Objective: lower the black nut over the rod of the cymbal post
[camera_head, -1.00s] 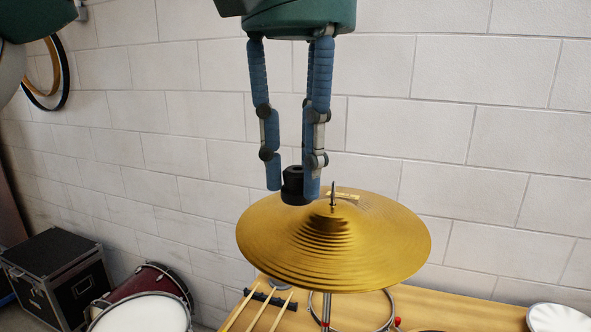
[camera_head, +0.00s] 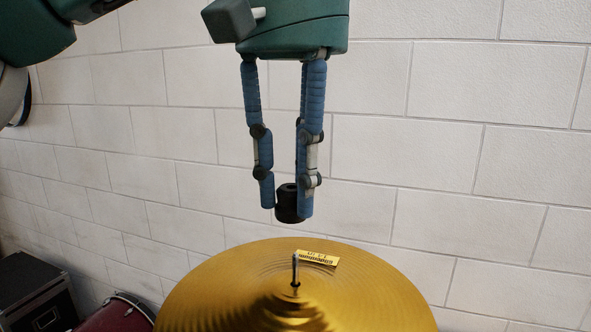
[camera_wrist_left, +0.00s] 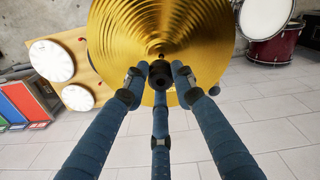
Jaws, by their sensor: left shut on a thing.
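My left gripper (camera_head: 287,198) hangs fingers down and is shut on the black nut (camera_head: 289,204). The nut is in the air above the gold cymbal (camera_head: 215,291), apart from the post. The rod of the cymbal post (camera_head: 295,270) stands up from the cymbal's centre, below the nut and slightly right of it in the head view. In the left wrist view the nut (camera_wrist_left: 161,76) sits between the blue fingertips, end toward the camera, with the cymbal (camera_wrist_left: 120,30) behind it. The rod top shows only faintly there. My right gripper is not in view.
A yellow label (camera_head: 317,258) lies on the cymbal by the rod. A black case (camera_head: 36,290) and a dark red drum (camera_head: 116,312) stand at the lower left. White-topped round things (camera_wrist_left: 52,60) sit on the wooden bench. The wall behind is plain; air around the gripper is free.

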